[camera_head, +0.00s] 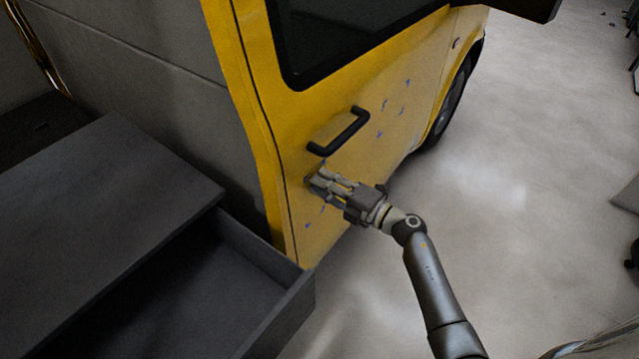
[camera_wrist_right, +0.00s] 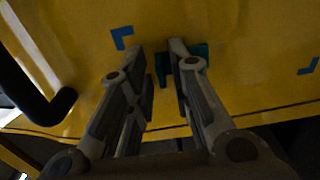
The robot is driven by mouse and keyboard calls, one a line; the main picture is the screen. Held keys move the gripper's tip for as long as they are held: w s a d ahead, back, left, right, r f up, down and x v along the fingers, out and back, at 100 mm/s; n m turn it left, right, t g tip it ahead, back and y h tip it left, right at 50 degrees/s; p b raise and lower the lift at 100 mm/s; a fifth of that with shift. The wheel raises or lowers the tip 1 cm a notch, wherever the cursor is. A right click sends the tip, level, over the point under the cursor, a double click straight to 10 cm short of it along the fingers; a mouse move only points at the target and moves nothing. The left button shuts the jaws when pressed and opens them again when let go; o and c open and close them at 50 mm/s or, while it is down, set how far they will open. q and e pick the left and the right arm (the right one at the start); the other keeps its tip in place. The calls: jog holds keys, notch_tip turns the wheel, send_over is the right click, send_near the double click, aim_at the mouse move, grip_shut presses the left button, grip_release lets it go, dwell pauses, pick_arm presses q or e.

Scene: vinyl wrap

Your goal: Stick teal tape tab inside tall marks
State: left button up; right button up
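A yellow vehicle door (camera_head: 385,75) carries several small blue corner marks. One blue mark (camera_wrist_right: 122,37) is left of my fingers in the right wrist view, and another mark (camera_wrist_right: 309,66) is at the far right. My right gripper (camera_head: 315,180) is at the lower door, below the black handle. In the wrist view its two fingers (camera_wrist_right: 159,49) stand apart with a gap between their tips. A dark teal patch (camera_wrist_right: 201,50), seemingly the tape tab, shows behind the right finger, which partly hides it. I cannot tell whether it touches the door. My left gripper is out of view.
The black door handle (camera_head: 340,132) stands out just above my right gripper; it also shows at left in the wrist view (camera_wrist_right: 38,100). A dark cabinet (camera_head: 95,195) with an open drawer (camera_head: 285,310) is at lower left.

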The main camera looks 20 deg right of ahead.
jog(key=shift+o, duration=0.5)
jog(key=v, duration=1.2)
jog(key=s+d+f+m+h, duration=0.25)
jog(key=f+m+h, duration=0.35)
jog(key=f+m, duration=0.8)
jog(key=s+f+m+g+h, duration=0.1)
jog(key=s+f, duration=0.2)
jog(key=f, duration=0.4)
jog(key=s+d+f+m+g+h, duration=0.1)
jog(key=s+f+h, duration=0.15)
jog(key=f, duration=0.35)
jog(key=s+f+m+g, duration=0.1)
jog(key=s+f, duration=0.3)
jog(key=f, duration=0.3)
jog(key=s+a+f+m+g, duration=0.1)
jog(key=s+f, duration=0.4)
jog(key=s, duration=0.5)
jog(key=s+a+f+m+g+h, duration=0.1)
jog(key=s+f+m+g, duration=0.2)
jog(key=s, duration=0.7)
jog(key=s+a+f+m+g, duration=0.1)
jog(key=s+f+m+g, duration=0.1)
jog(key=s+f+g, duration=0.4)
jog(key=s+f, duration=0.1)
jog(key=s, duration=0.3)
jog(key=shift+s+a+f, duration=0.25)
jog(key=shift+s, duration=0.15)
jog(key=shift+w+h, duration=0.1)
jog(key=shift+h, duration=0.15)
